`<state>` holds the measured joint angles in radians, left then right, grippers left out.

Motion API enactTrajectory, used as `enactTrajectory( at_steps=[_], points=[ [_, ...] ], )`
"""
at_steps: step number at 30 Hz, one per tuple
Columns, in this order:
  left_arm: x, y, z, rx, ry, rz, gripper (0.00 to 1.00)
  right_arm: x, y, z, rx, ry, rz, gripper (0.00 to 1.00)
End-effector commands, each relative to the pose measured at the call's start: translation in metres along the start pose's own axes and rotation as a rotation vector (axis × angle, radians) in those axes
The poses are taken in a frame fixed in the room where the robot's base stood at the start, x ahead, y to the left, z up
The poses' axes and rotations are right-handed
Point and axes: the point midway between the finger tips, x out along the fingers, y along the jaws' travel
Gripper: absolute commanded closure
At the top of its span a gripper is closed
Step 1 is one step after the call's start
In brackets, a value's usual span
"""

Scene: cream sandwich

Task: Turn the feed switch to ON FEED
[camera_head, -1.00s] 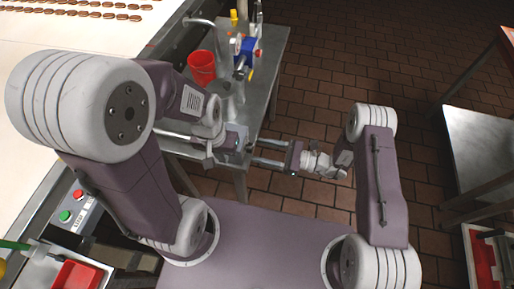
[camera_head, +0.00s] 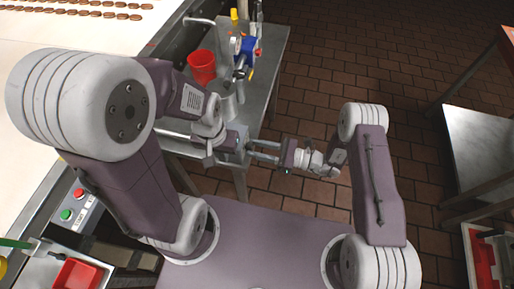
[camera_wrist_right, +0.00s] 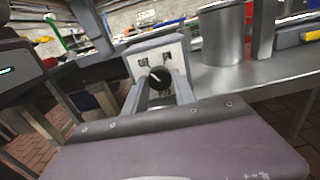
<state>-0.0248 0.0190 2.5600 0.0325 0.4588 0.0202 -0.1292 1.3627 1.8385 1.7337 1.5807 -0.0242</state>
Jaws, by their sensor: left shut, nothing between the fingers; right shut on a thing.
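The feed switch (camera_wrist_right: 158,78) is a round black knob on a pale grey box in the right wrist view. Its white mark points up and to the left. Two small labels above it are too small to read. My right gripper (camera_wrist_right: 159,88) is shut on the knob, one finger on each side. In the head view my right gripper (camera_head: 252,149) reaches left to the grey switch box (camera_head: 235,142) at the table's near edge. My left gripper (camera_head: 211,150) is shut and empty beside the box, partly hidden by its own arm.
A metal table (camera_head: 268,75) carries a red bucket (camera_head: 202,66), a metal pot (camera_head: 230,104) and a blue machine part (camera_head: 245,46). A conveyor (camera_head: 120,35) with biscuits runs at the left. A control box (camera_head: 74,208) has red and green buttons.

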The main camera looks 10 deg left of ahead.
Motion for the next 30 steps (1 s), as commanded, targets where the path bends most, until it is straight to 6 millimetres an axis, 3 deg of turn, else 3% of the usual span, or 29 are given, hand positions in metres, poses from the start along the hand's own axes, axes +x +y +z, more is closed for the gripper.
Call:
enactTrajectory(
  at_steps=[30],
  points=[
    [-0.002,0.0,-0.0002,0.0,0.0,0.0,1.0,-0.0001,0.0001,0.0006,0.883,0.0,-0.001,1.0]
  ],
)
